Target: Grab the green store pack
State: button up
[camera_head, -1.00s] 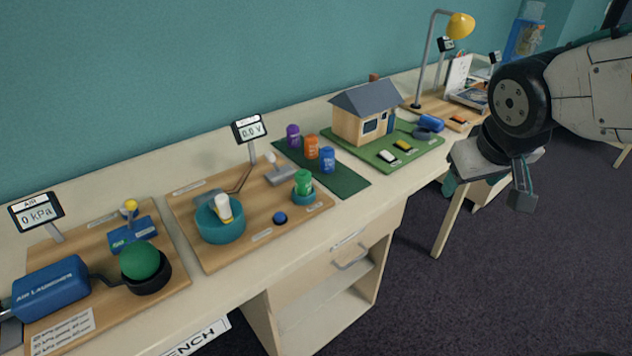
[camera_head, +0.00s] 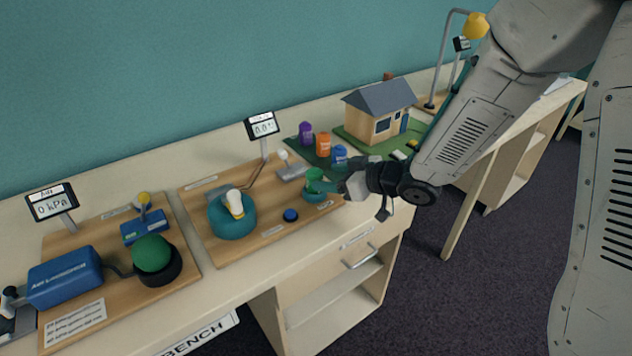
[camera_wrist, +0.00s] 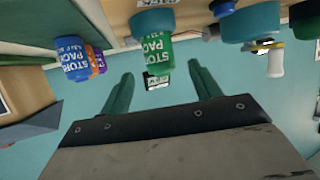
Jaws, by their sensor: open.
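The green store pack (camera_head: 315,175) stands upright on a round teal holder (camera_head: 315,195) at the right side of the wooden board, in the head view. It also shows in the wrist view (camera_wrist: 158,56), with its "STORE PACK" label, ahead of and roughly between my gripper's fingers. My gripper (camera_head: 335,187) is beside the pack at its right, and a finger partly overlaps it in the head view. In the wrist view the two green fingers (camera_wrist: 163,88) are spread apart with nothing held. Whether a finger touches the pack cannot be told.
Purple (camera_head: 305,134), orange (camera_head: 323,144) and blue (camera_head: 340,155) store packs stand on a dark green mat behind. A teal round base with a yellow-white piece (camera_head: 235,204) and a blue button (camera_head: 290,215) sit left.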

aim_at(322, 176)
jog(key=x, duration=0.5)
jog(key=shift+w+a+f, duration=0.15)
jog(key=c, duration=1.2)
jog(key=shift+o, duration=0.2)
